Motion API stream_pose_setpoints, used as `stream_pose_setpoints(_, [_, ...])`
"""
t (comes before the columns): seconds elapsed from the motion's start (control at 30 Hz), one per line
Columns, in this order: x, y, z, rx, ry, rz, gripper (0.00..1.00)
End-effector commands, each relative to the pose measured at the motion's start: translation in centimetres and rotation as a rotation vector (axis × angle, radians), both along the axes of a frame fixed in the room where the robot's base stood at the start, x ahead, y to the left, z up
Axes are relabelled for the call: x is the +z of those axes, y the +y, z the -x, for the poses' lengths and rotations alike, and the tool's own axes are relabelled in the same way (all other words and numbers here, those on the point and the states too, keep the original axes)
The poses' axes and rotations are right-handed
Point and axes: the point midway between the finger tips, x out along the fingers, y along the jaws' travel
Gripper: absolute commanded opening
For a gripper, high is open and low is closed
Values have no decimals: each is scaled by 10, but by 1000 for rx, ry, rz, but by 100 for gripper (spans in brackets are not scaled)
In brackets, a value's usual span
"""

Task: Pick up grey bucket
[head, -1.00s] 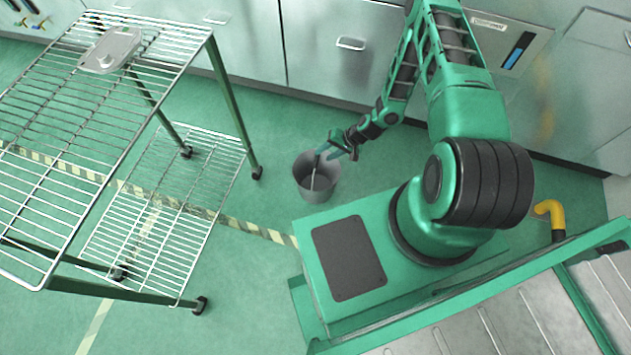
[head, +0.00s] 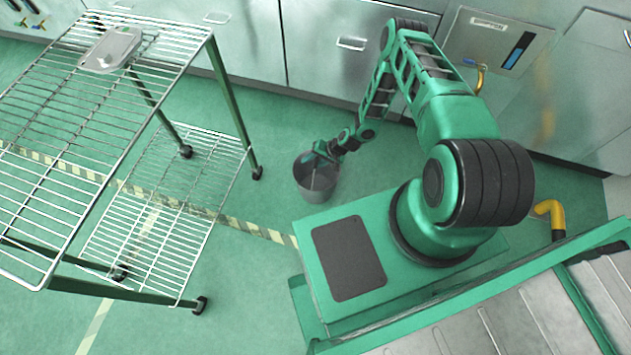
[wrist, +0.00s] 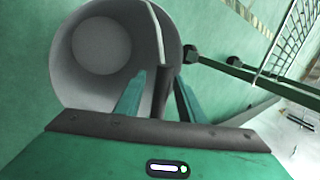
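The grey bucket (head: 305,188) stands upright on the green floor, between the wire rack and my base. My gripper (head: 318,160) is at its upper right edge in the head view, pointing down into its mouth. In the wrist view the round inside of the bucket (wrist: 72,75) fills the upper left. My gripper (wrist: 158,88) is open there, with the left finger over the bucket's mouth and the right finger near its right rim. Contact cannot be told.
A wire rack (head: 170,215) on dark green legs stands left of the bucket, with a metal casting (head: 112,48) on its top shelf. Steel cabinets (head: 340,75) line the back. A yellow pipe (head: 553,215) rises at the right. Floor around the bucket is clear.

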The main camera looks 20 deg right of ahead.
Motion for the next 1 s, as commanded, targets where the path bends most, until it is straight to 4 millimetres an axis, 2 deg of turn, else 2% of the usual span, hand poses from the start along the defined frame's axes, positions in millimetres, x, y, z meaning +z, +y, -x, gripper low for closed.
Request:
stream_pose_setpoints(0.27, [-3, 2, -1, 0, 0, 0, 36])
stream_pose_setpoints(0.3, [-3, 2, -1, 0, 0, 0, 31])
stream_pose_setpoints(0.43, [-3, 1, -1, 0, 0, 0, 0])
stream_pose_setpoints(1.0, [-3, 2, -1, 0, 0, 0, 0])
